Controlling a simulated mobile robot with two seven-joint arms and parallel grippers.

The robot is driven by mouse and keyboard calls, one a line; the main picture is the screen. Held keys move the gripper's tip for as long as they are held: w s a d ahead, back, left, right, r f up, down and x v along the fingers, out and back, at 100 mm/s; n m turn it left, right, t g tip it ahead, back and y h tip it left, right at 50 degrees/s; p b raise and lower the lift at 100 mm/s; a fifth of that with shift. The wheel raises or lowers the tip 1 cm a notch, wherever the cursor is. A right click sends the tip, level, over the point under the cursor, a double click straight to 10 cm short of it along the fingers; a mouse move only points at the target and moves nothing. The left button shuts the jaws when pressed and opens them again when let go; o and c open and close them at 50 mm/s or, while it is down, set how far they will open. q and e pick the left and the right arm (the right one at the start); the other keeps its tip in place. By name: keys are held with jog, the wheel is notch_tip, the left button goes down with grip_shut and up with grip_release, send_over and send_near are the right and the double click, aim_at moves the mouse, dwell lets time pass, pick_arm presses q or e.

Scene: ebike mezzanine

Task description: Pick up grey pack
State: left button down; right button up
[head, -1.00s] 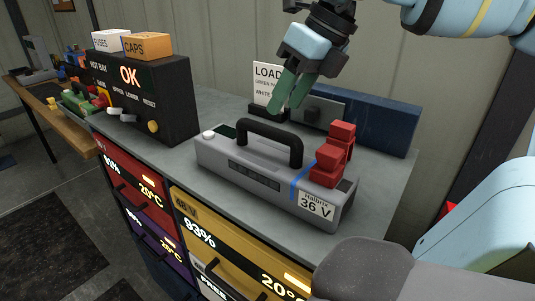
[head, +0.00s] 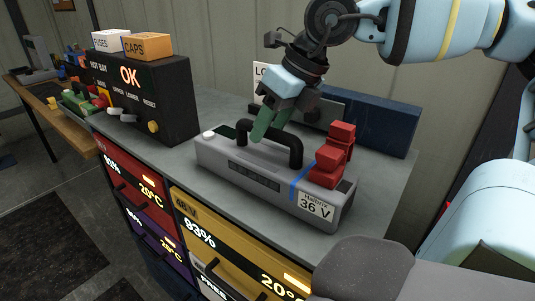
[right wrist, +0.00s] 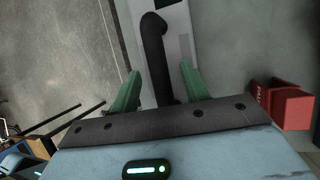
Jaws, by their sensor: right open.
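The grey pack (head: 235,172) lies on the grey cabinet top, with a black arched handle (head: 296,151), a blue stripe and a white "36 V" label. Red blocks (head: 327,168) stand at its right end. My right gripper (head: 262,138) is at the handle, its green fingers pointing down and partly overlapping it in the head view. In the right wrist view the open fingers (right wrist: 159,90) stand on either side of the black handle (right wrist: 154,50), apart from it. Whether the fingertips reach below the handle bar is hard to tell. My left gripper is not in view.
A black box with an "OK" display (head: 150,98) stands to the left, with white and orange boxes (head: 147,46) on top. A dark blue case (head: 385,125) and a partly hidden sign (head: 260,75) are behind the pack. Drawers (head: 225,240) are below the front edge.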

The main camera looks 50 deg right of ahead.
jog(key=shift+f, duration=0.25)
dwell(0.5)
grip_shut()
dwell(0.4)
dwell(1.0)
jog(key=shift+w+r, duration=0.15)
jog(key=shift+r, duration=0.1)
